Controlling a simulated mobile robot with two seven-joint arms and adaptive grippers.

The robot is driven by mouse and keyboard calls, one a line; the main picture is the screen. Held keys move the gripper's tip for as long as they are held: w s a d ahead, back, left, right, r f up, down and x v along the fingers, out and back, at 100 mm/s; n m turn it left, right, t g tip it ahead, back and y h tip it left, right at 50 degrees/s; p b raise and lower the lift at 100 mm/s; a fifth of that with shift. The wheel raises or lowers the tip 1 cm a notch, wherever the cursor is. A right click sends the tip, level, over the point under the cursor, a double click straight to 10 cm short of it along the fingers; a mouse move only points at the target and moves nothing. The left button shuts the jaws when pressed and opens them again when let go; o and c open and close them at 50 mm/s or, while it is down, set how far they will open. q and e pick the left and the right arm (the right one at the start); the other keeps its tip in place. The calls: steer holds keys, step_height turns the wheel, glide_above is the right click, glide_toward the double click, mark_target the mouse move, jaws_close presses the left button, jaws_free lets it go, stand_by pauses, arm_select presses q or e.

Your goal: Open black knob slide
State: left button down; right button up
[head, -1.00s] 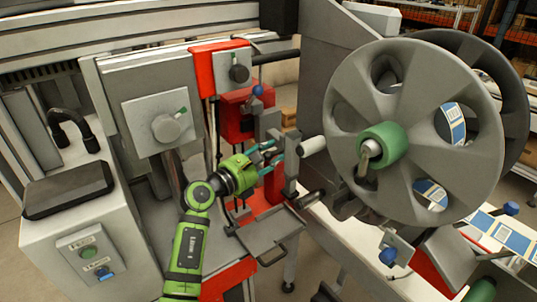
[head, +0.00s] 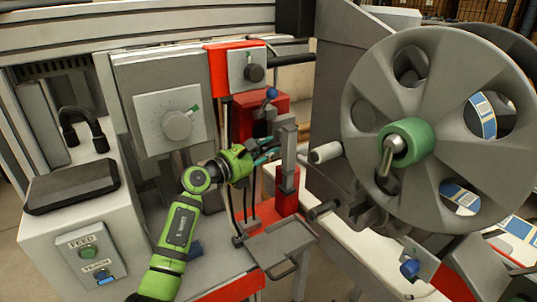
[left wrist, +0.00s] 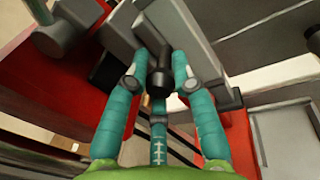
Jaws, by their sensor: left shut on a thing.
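The black knob (left wrist: 159,82) sticks out from a grey slide block (left wrist: 150,30) in the left wrist view. My left gripper's teal fingers (left wrist: 160,72) are closed around the knob. In the head view my left gripper (head: 268,154) reaches from the left to the upright grey slide block (head: 289,148), in front of the red machine part. The knob itself is hidden behind the fingers in the head view. My right gripper is not in view.
A large grey reel (head: 450,175) with a green hub stands to the right. A grey tray with a handle (head: 280,243) sits below the gripper. A dial panel (head: 172,122) and a control box with a green button (head: 88,252) are at the left.

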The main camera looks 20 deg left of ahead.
arm_select(q)
steer(key=shift+r, duration=0.25)
steer(key=c, duration=1)
jaws_free()
steer(key=shift+s, duration=0.1)
